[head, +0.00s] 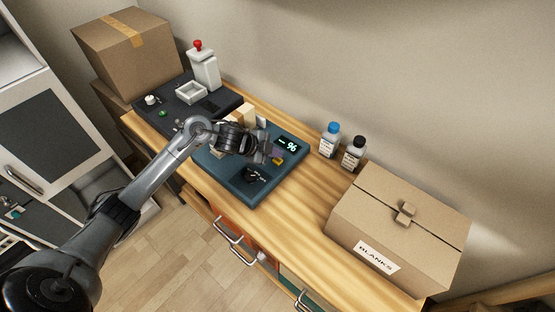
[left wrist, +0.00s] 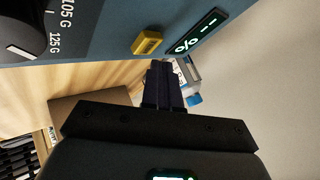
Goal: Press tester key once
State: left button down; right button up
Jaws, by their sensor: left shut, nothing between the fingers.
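The tester is a blue-teal panel (head: 240,187) on the wooden bench; its near face also shows in the left wrist view (left wrist: 100,30). Its yellow key (head: 278,161) shows clearly in the left wrist view (left wrist: 147,42). Beside the key, the dark display (head: 289,145) lights with dashes and a percent sign. A black dial (head: 252,176) sits on the panel, with gram marks around it in the left wrist view. My left gripper (head: 270,155) is shut and empty over the panel, its fingertips (left wrist: 160,64) close to the key, apart from it in the picture. My right gripper is not in view.
A dark press unit (head: 222,103) with a red-knobbed white tower (head: 204,68) stands at the left. A "BLANKS" carton (head: 400,228) is at the right. Bare bench lies between tester and carton.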

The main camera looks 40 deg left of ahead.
pick_arm(q)
jog(key=shift+f, duration=0.15)
jog(key=shift+f, duration=0.3)
dwell(0.3)
jog(key=shift+f+b, duration=0.35)
jog(key=shift+f, duration=0.15)
dwell(0.4)
jog(key=shift+r, duration=0.1)
jog(key=shift+r+p, duration=0.7)
jog(key=shift+p, duration=0.2)
jog(key=shift+r, duration=0.15)
